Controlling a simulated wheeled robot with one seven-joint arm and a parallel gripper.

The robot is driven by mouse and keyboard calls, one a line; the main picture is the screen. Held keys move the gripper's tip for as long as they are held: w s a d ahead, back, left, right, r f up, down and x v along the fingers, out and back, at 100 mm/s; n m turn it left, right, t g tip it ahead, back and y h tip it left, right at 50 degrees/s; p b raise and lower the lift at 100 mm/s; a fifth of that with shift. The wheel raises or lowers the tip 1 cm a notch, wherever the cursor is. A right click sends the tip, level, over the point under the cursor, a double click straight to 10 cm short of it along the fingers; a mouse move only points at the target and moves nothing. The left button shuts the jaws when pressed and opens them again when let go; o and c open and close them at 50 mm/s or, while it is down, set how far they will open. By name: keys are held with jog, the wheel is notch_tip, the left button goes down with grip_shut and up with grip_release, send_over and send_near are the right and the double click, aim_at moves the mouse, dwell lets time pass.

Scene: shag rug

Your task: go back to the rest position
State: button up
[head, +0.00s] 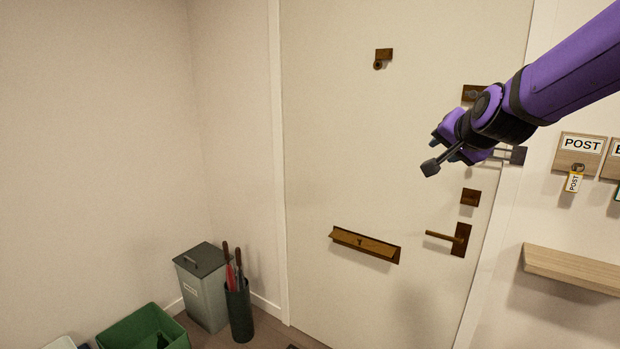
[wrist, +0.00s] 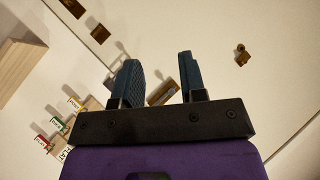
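My gripper (head: 440,140) is at the end of my purple arm, which reaches in from the upper right in the head view. It hangs in front of the right side of the cream door (head: 385,160). In the wrist view the two dark fingers of my gripper (wrist: 157,72) stand apart with a clear gap. I see nothing held between them. A brown fitting (wrist: 162,93) shows behind the gap. In the head view the fingers are small and partly hidden by the wrist.
The door has a lever handle (head: 450,238), a letter slot (head: 365,243) and a brown lock plate (head: 470,198). A wooden shelf (head: 570,268) and a POST key board (head: 580,153) are at right. A grey bin (head: 203,290), umbrella stand (head: 240,312) and green crate (head: 145,330) stand lower left.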

jog(key=s+d+f+n+g, duration=0.1)
jog(key=s+f+n+g, duration=0.1)
jog(key=s, duration=1.3)
jog(key=s+d+f+n+g, duration=0.1)
jog(key=s+n+g, duration=0.3)
jog(key=s, duration=1.2)
jog(key=shift+s+d+f+n+g, duration=0.15)
jog(key=shift+d+f+n+g, duration=0.15)
jog(key=shift+n, duration=0.8)
